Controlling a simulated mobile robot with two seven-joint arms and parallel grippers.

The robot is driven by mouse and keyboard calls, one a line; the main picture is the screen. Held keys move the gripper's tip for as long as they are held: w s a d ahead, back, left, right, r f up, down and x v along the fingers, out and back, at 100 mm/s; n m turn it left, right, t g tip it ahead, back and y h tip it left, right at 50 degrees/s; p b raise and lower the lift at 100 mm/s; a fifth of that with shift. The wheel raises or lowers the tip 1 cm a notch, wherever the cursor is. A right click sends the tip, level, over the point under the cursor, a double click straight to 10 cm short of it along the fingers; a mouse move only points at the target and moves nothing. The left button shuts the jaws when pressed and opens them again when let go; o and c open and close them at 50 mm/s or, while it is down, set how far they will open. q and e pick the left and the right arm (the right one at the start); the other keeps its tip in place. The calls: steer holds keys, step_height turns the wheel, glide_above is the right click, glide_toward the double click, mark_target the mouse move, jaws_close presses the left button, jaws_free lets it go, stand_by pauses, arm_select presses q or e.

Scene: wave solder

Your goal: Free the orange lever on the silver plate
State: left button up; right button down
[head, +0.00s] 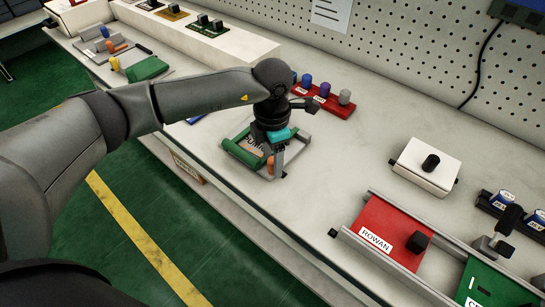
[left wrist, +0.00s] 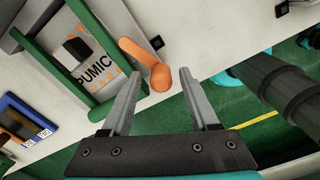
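A silver plate (left wrist: 112,78) with green side bars and lettering reading "PUMIC", partly covered, lies on the bench near its front edge. In the head view the plate (head: 238,137) is partly hidden by my left gripper. An orange lever (left wrist: 140,52) with a rounded end sits at the plate's edge; it also shows in the head view (head: 270,166). My left gripper (left wrist: 163,72) is open, pointing at the lever, with the lever's rounded end between its fingertips in the picture. I cannot tell whether they touch. The left gripper (head: 277,168) is low over the plate in the head view. My right gripper is not in view.
A red rack (head: 330,104) with coloured knobs stands behind the gripper. A white box (head: 427,168) and a red ROWAN plate (head: 385,228) between rails are to the right. Other fixtures, including a green block (head: 148,68), are at far left. Bench between is clear.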

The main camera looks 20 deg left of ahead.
mark_target(272, 158)
arm_select(q)
step_height(272, 158, up, 15)
steer(key=p, duration=0.1)
steer(key=shift+p, duration=0.4)
stand_by(0.5)
